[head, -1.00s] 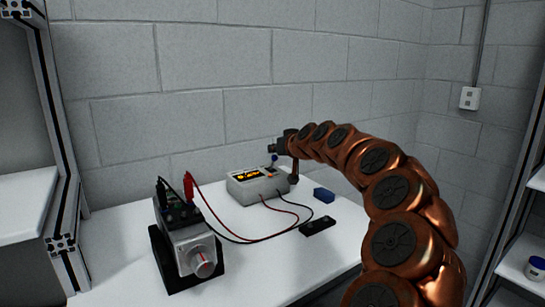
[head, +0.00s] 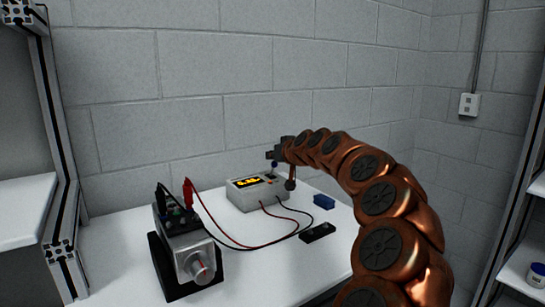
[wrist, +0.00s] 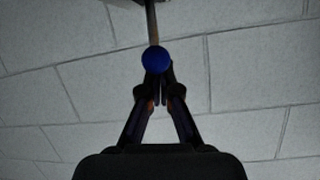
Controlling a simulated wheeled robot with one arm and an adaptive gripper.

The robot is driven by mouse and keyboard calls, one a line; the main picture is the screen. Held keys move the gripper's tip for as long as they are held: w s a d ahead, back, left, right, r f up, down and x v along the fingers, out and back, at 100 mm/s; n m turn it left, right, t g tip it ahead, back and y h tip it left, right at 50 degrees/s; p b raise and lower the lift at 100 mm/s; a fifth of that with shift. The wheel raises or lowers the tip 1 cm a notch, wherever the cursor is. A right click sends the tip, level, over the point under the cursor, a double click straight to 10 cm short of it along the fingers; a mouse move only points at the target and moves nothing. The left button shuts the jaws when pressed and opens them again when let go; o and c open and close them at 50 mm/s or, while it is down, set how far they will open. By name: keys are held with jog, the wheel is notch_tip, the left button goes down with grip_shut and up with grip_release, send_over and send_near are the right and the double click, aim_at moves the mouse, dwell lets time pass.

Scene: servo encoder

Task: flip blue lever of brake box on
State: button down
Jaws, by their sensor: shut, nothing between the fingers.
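The brake box (head: 244,202) is a light grey box with a lit orange-yellow display, standing at the back of the white table. Its lever has a blue ball tip (head: 274,164), raised above the box's back right part. In the wrist view the blue ball (wrist: 156,60) sits right at my fingertips, on a thin pale stem. My gripper (head: 272,155) is at the lever's top in the head view. In the wrist view my gripper's dark fingers (wrist: 157,76) converge and are shut, with nothing held. I cannot tell whether they touch the ball.
A motor unit (head: 187,242) on a black stand is at the front left, with red and black cables (head: 232,243) running to the box. A blue block (head: 323,201) and a black block (head: 318,232) lie right of the box. A block wall (head: 220,110) is behind.

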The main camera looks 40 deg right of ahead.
jog(key=d+r+v, duration=0.1)
jog(key=v, duration=0.8)
jog(key=shift+w+r, duration=0.2)
jog(key=shift+r, duration=0.25)
dwell(0.6)
jog(key=shift+a+r+p, duration=0.1)
jog(key=shift+p, duration=0.25)
